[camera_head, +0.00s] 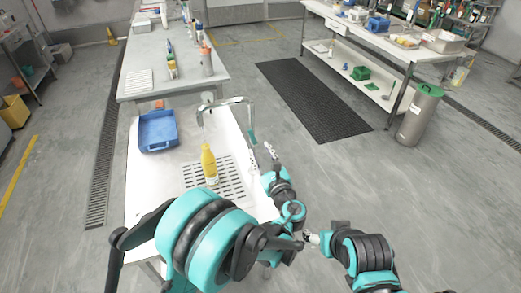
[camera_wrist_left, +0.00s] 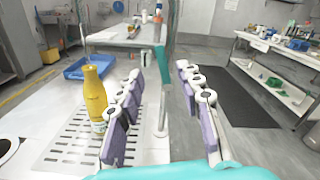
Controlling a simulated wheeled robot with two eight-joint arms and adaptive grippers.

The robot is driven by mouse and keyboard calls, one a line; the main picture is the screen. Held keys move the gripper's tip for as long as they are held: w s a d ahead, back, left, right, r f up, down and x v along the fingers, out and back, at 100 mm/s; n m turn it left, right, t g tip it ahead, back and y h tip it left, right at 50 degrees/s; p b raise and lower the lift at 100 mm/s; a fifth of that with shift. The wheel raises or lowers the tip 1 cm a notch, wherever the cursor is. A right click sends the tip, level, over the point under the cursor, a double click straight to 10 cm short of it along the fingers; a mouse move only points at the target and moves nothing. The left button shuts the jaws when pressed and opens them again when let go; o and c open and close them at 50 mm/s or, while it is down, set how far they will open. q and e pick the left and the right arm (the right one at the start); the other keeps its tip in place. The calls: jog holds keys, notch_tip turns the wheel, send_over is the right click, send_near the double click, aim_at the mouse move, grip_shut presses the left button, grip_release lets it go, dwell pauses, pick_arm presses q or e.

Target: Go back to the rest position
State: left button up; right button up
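My left gripper (camera_head: 261,158) is above the right edge of the white sink table in the head view. A yellow bottle (camera_head: 209,165) stands upright on the slotted drain area, left of the gripper. It also shows in the left wrist view (camera_wrist_left: 95,100), left of the left finger. My right arm is at the lower right of the head view. Its gripper (camera_head: 312,239) is small and partly hidden, so its opening is unclear.
A blue tray (camera_head: 158,131) lies on the white table (camera_head: 140,190). A grey bin (camera_head: 418,115) and a workbench (camera_head: 385,42) stand to the right. Floor with a black mat (camera_head: 312,100) lies between.

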pick_arm(q)
jog(key=s+a+n+g, duration=0.45)
jog(key=a+n, duration=0.25)
jog(key=a, duration=0.2)
jog(key=s+a+n+g, duration=0.3)
jog(key=s+a+n, duration=0.2)
jog(key=a+n, duration=0.3)
jog(key=s+a+f+n+g+h, duration=0.1)
jog(key=s+n+h, duration=0.1)
jog(key=s+n, duration=0.5)
jog(key=s+a+f+n+g+h, duration=0.1)
jog(key=s+a+n+h, duration=0.1)
jog(key=s+n, duration=0.5)
jog(key=s+h, duration=0.1)
jog(key=s, duration=0.3)
jog(key=shift+f+h, duration=0.2)
jog(key=shift+h, duration=0.1)
